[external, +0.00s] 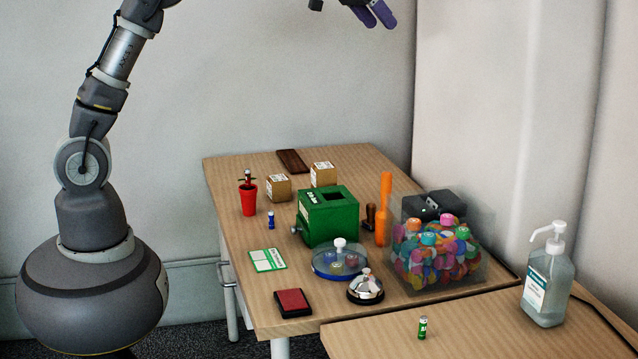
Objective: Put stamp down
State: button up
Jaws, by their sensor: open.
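A stamp (370,217) with a dark brown handle stands upright on the wooden table (236,190), between the green box and an orange upright object. Its lower part is partly hard to make out in the shade. A red ink pad (292,300) in a dark case lies near the table's front left edge. My gripper (377,16), with purple fingers, is high above the table at the top edge of the picture, far above the stamp. It is open, and I see nothing between its fingers.
The green box (328,217), orange object (384,210) and clear bin of colourful caps (440,255) crowd around the stamp. A pump bottle (547,285) is at right. The table's left front has bare patches.

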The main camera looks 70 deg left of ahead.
jog(key=s+d+r+m+t, duration=0.1)
jog(key=s+d+r+t, duration=0.2)
jog(key=s+r, duration=0.8)
jog(key=s+d+r+m+t, duration=0.2)
jog(key=s+d+r+t, duration=0.2)
jog(key=s+d+r, duration=0.3)
jog(key=s+r, duration=0.4)
jog(key=r, duration=0.2)
jog(key=shift+d+r+h, duration=0.15)
jog(key=shift+d+h, duration=0.25)
